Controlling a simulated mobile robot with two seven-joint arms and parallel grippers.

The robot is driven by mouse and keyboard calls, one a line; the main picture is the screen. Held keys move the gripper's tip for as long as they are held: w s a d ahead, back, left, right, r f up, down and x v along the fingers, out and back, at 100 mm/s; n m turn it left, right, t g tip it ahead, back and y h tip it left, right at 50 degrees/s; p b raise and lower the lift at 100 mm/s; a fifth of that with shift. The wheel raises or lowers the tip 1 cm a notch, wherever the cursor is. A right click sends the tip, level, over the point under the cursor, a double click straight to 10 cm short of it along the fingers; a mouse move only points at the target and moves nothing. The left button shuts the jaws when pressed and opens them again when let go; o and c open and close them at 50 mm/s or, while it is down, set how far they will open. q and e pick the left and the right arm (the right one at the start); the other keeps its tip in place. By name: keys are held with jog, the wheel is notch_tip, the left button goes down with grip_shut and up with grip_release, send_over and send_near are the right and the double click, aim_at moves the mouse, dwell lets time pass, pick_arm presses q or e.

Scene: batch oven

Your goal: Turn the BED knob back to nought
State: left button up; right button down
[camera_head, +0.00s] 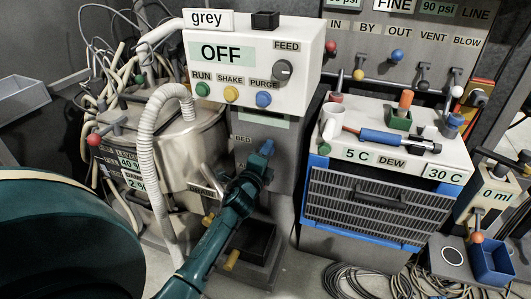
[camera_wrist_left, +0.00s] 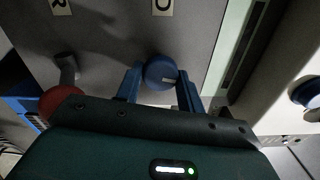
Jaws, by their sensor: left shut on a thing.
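The BED label (camera_head: 243,140) is on the grey column below the OFF box. My left gripper (camera_head: 267,148) reaches up to that column, just right of the label, and hides what it holds in the head view. In the left wrist view, a round dark blue knob (camera_wrist_left: 160,72) with a small pale mark toward its lower right sits between the two blue fingers of my left gripper (camera_wrist_left: 160,88). The fingers are shut on it from both sides. I take it for the BED knob, but its name does not show there. The knob's scale cannot be read. My right gripper is not in view.
The OFF box (camera_head: 250,62) with its FEED knob (camera_head: 283,70) overhangs the column. A ribbed hose (camera_head: 150,140) and metal vessel (camera_head: 190,150) stand left. A blue-framed filter unit (camera_head: 375,200) stands right. A red-ended lever (camera_wrist_left: 62,100) is close left in the wrist view.

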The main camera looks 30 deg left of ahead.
pick_arm(q)
jog(key=shift+n, duration=1.1)
jog(key=o, duration=1)
jog(key=shift+c, duration=0.2)
